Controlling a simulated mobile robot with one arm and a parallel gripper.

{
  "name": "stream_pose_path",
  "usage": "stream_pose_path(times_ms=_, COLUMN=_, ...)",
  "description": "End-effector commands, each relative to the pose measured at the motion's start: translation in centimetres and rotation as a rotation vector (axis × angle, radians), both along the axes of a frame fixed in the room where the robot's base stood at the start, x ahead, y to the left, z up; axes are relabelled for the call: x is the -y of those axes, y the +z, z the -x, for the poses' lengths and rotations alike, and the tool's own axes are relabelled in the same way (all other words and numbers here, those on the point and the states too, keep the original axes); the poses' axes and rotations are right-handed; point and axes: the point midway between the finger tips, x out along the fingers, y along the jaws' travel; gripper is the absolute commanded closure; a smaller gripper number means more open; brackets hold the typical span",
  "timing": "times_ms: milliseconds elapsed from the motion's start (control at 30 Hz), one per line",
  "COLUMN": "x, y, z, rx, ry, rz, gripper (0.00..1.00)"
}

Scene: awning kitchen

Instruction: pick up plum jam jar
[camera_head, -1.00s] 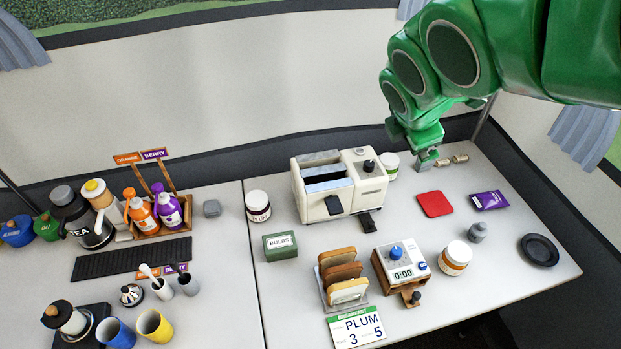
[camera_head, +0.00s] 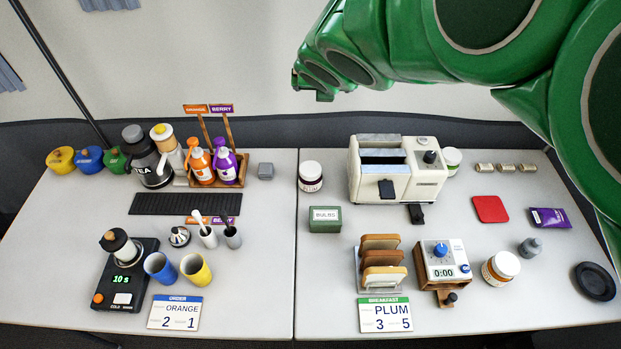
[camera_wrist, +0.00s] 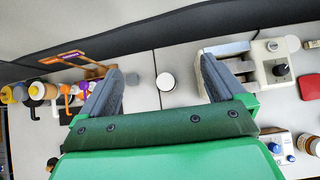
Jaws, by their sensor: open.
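A jar with a white lid and dark contents (camera_head: 311,177) stands upright on the counter, left of the toaster. Its label is too small to read, but its dark colour fits plum jam. In the wrist view its round white lid (camera_wrist: 166,82) shows between my fingers. My gripper (camera_wrist: 160,64) is open and empty, above and apart from the jar. In the head view my gripper (camera_head: 312,88) is high in front of the back wall, partly hidden by my arm.
The toaster (camera_head: 398,178) stands close right of the jar. A green box (camera_head: 325,219) is in front and a grey block (camera_head: 265,171) to the left. An orange jar (camera_head: 501,267) and a green-labelled jar (camera_head: 452,160) stand farther right. Bottles (camera_head: 203,162) stand left.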

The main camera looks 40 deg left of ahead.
Motion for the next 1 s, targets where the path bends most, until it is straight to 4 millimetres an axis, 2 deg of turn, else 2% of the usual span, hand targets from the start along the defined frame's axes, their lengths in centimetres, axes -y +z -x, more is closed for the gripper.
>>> stream_pose_path(times_ms=133, x=-1.9, y=-0.2, z=1.4, rx=0.033, ry=0.082, rz=0.014, gripper=0.03)
stream_pose_path(times_ms=667, x=-1.5, y=-5.6, z=1.1, rx=0.032, ry=0.074, rz=0.015, gripper=0.03)
stream_pose_path(times_ms=867, x=-1.5, y=-9.3, z=1.1, rx=0.031, ry=0.074, rz=0.018, gripper=0.03)
stream_pose_path(times_ms=1000, x=-1.4, y=-12.7, z=1.1, rx=0.032, ry=0.073, rz=0.022, gripper=0.03)
